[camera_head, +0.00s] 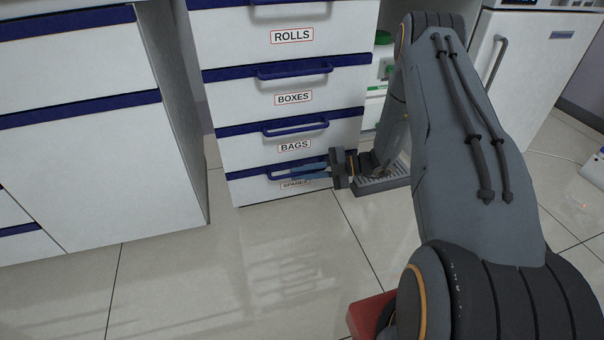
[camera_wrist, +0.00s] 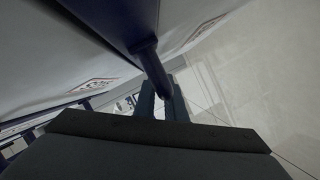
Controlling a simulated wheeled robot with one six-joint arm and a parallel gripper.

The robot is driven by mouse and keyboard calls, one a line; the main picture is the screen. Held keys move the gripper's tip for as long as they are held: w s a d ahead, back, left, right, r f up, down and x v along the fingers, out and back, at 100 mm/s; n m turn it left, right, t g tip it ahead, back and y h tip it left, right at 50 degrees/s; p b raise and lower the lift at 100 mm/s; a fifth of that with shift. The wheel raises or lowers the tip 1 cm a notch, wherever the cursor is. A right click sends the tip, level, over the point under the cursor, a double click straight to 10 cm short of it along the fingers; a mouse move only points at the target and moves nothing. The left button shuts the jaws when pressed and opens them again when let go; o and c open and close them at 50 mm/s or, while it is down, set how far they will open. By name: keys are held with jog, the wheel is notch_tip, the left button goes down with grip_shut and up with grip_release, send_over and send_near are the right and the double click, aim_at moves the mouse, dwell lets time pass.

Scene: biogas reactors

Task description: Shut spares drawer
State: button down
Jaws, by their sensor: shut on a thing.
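The spares drawer (camera_head: 248,190) is the lowest of the white drawers with dark blue top strips. Its front looks about flush with the drawers above; any small gap is too small to tell. My gripper (camera_head: 298,171) reaches in from the right, low over the floor, and its blue-grey fingers partly cover the SPARES label and the handle. In the wrist view, the dark blue handle bar (camera_wrist: 151,63) runs down between my two fingers (camera_wrist: 163,100), which are shut on it.
Above are the drawers labelled bags (camera_head: 240,148), boxes (camera_head: 235,100) and rolls (camera_head: 230,40), each looking shut. A white cabinet (camera_head: 130,160) stands to the left. A white fridge-like unit (camera_head: 520,70) stands at the right. The tiled floor (camera_head: 230,270) in front is clear.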

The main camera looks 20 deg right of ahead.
jog(key=c, duration=1.8)
grip_release()
jog(key=shift+w, duration=0.3)
jog(key=shift+d, duration=0.1)
jog(key=p+v, duration=0.2)
jog(key=v, duration=0.5)
jog(key=shift+d+p, duration=0.3)
jog(key=shift+s+a+r, duration=0.1)
jog(key=shift+s+r, duration=0.05)
jog(key=shift+s, duration=0.05)
